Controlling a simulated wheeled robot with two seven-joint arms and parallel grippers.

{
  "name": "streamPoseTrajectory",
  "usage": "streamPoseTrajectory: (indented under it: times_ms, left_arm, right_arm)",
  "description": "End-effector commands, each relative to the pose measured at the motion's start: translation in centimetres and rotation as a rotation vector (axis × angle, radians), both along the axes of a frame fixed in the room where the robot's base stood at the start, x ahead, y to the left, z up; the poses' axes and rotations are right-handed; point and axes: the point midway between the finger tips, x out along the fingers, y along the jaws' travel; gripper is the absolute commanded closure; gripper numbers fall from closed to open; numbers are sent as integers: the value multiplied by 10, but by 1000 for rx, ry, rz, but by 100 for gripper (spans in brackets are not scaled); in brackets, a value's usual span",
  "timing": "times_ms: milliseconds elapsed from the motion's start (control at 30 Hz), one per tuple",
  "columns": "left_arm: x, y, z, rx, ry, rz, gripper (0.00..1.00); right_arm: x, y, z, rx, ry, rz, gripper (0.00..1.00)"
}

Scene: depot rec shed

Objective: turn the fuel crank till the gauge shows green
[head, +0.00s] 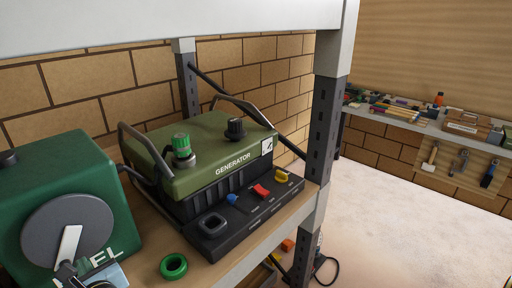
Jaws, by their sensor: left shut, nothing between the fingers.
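The green fuel box (112,200) stands on the shelf at the left, its white lettering partly covered. A round grey disc with a pale crank arm (70,243) is on its front. My left gripper (88,270) is at the bottom left, shut and empty, in front of the disc's lower part. I cannot tell whether it touches the crank, whose lower end is hidden. A small white panel with a dark mark (267,146) is on the generator; I cannot tell whether it is the gauge, and no green reading shows. My right gripper is out of view.
The olive generator (205,150) has a green-capped knob, a black cap and blue, red and yellow controls. A green ring (173,266) lies on the wooden shelf (228,270) before it. A dark post (327,130) bounds the shelf at right. Open floor lies beyond.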

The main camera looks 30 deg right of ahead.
Motion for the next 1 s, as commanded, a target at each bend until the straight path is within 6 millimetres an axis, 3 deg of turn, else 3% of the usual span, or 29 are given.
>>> streamPoseTrajectory:
  times_ms: [100, 433, 700, 1000]
  left_arm:
    - [-3, 13, 5, 2, 3, 4, 100]
    - [-4, 15, 3, 1, 2, 3, 100]
    - [-9, 32, 16, 1, 1, 4, 100]
    - [-9, 33, 14, 1, 1, 3, 100]
  right_arm:
    - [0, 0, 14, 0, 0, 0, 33]
    - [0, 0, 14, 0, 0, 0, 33]
    - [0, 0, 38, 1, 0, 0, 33]
    - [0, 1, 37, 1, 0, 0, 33]
